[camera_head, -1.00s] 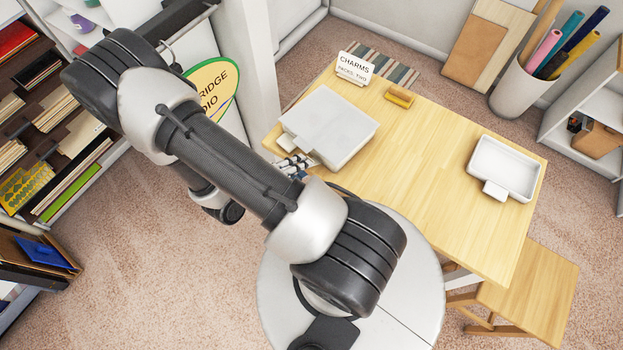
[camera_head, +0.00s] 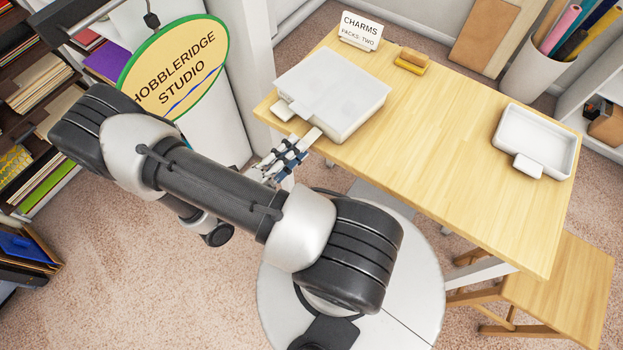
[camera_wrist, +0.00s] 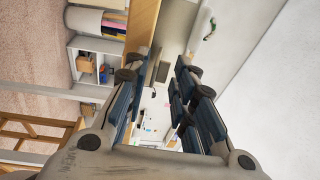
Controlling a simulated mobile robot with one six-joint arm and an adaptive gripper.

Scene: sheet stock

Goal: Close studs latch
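A closed white box (camera_head: 333,90) sits at the table's left end. No studs label is readable, so I cannot tell which part is the studs latch. My gripper (camera_head: 283,160) is just off the table's near-left edge, below the box and apart from it. In the wrist view my gripper (camera_wrist: 161,66) has its fingers spread with an empty gap between them.
A white open tray (camera_head: 538,140) with a front tab sits on the right of the table (camera_head: 440,150). A CHARMS card (camera_head: 361,31) and a yellow-brown block (camera_head: 410,61) stand behind the box. A stool (camera_head: 560,290) is at lower right. The table's middle is clear.

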